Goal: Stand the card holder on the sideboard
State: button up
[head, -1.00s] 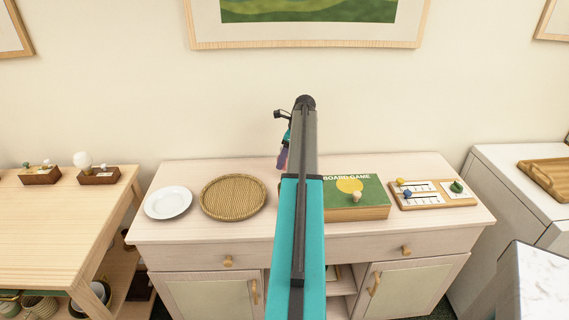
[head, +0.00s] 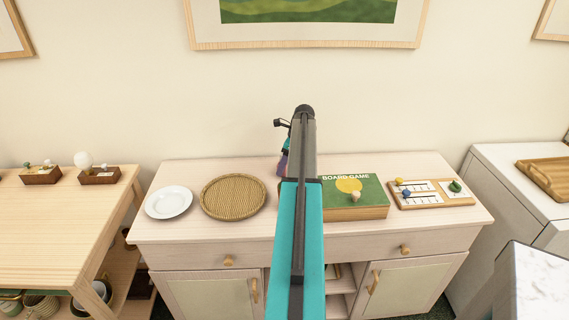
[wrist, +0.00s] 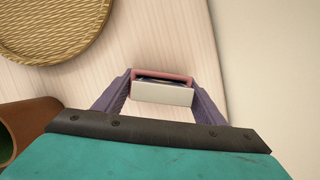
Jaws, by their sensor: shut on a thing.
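The card holder (wrist: 162,93) is a small pale box with a pink rim and a dark slot, seen in the wrist view. My gripper (wrist: 162,98) is shut on it, a purple finger at each of its ends. The slot side faces the wrist camera. Below it is the pale wood top of the sideboard (head: 240,232); I cannot tell whether they touch. In the head view my gripper (head: 283,164) is over the back middle of the sideboard, and my arm hides the card holder.
On the sideboard are a white plate (head: 168,202), a round wicker tray (head: 233,198), a board game box (head: 370,190) and a board with small pieces (head: 432,193). A brown curved thing with green inside (wrist: 35,120) lies near my gripper. The wall is close behind.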

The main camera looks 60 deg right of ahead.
jog(key=shift+f, duration=0.15)
jog(key=o, duration=1)
jog(key=shift+o, duration=0.2)
jog(key=b+v, duration=0.2)
jog(key=v, duration=1)
jog(key=shift+r, duration=0.2)
